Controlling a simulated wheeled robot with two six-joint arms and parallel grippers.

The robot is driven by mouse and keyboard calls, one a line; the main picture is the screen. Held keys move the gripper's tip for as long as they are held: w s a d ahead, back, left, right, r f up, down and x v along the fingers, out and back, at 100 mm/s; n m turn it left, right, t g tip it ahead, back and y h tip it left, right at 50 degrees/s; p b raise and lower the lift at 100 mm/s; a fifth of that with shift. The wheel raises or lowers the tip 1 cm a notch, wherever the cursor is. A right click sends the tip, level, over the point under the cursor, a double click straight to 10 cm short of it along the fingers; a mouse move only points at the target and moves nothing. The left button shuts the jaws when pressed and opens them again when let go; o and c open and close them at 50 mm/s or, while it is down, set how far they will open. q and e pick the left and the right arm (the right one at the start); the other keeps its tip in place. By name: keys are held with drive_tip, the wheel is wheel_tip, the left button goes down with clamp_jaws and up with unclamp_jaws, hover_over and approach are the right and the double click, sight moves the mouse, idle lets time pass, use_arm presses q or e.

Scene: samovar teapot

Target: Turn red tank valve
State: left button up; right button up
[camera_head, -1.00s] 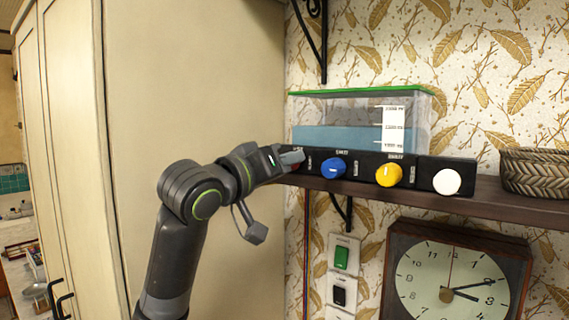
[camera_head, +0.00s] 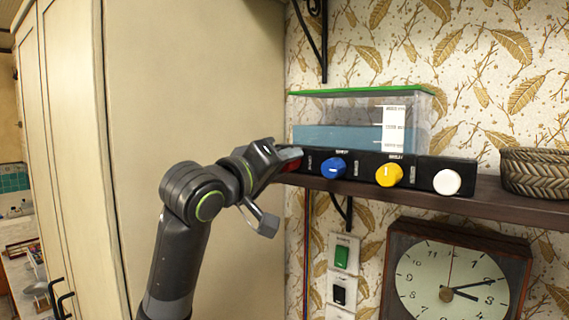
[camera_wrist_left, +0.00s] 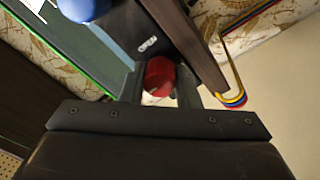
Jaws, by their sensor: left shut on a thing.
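The red valve (camera_head: 292,165) is a round knob at the left end of a black panel on the front of a clear water tank (camera_head: 350,118) with a green rim. My left gripper (camera_head: 289,156) is at the knob and covers most of it in the head view. In the left wrist view, the red knob (camera_wrist_left: 159,74) sits between the two fingers of my left gripper (camera_wrist_left: 160,88), which are shut on it. My right gripper is not in view.
A blue knob (camera_head: 333,168), a yellow knob (camera_head: 389,175) and a white knob (camera_head: 447,182) sit to the right on the panel. The tank stands on a brown shelf (camera_head: 500,208) beside a woven basket (camera_head: 535,172). A tall cream cabinet (camera_head: 190,80) is to the left.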

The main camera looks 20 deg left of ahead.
use_arm(q)
drive_tip(key=o, duration=1)
drive_tip(key=shift+c, duration=0.2)
drive_tip(key=b+v, duration=0.8)
drive_tip(key=v, duration=0.9)
drive_tip(key=shift+s+b, duration=0.25)
drive_tip(key=shift+b, duration=0.05)
drive_tip(key=shift+a, duration=0.1)
